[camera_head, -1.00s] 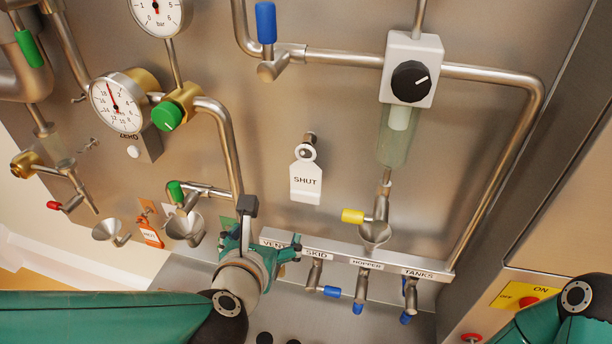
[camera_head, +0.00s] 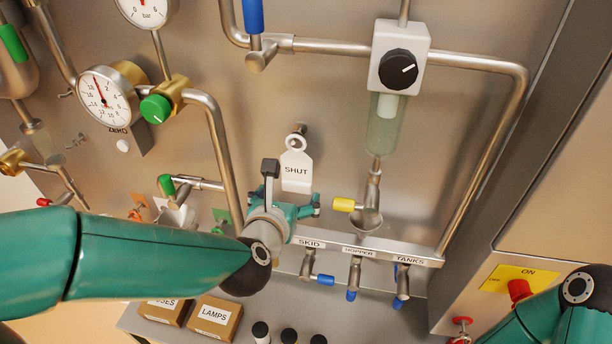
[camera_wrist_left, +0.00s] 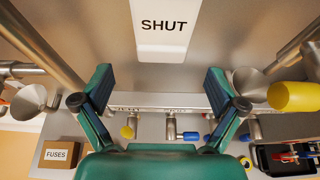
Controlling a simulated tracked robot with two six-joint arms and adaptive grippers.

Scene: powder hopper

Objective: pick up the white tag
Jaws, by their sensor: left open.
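The white tag (camera_head: 296,172), marked SHUT, hangs from a round metal peg (camera_head: 297,139) on the steel panel. In the left wrist view the tag (camera_wrist_left: 165,38) shows at the top centre, beyond and above the fingertips. My left gripper (camera_head: 292,208) is just below the tag in the head view. In the left wrist view its two green fingers (camera_wrist_left: 160,88) are spread wide, with nothing between them. The tag's upper part and its peg are outside the wrist view. Of my right arm only a link shows at the lower right of the head view; its gripper is out of view.
A yellow-handled valve (camera_head: 345,204) and its metal funnel (camera_head: 366,219) are right of my left gripper. A labelled manifold (camera_head: 380,253) with blue-handled valves runs below. A vertical pipe (camera_head: 226,150) stands to the left. FUSES and LAMPS boxes (camera_head: 214,322) sit underneath.

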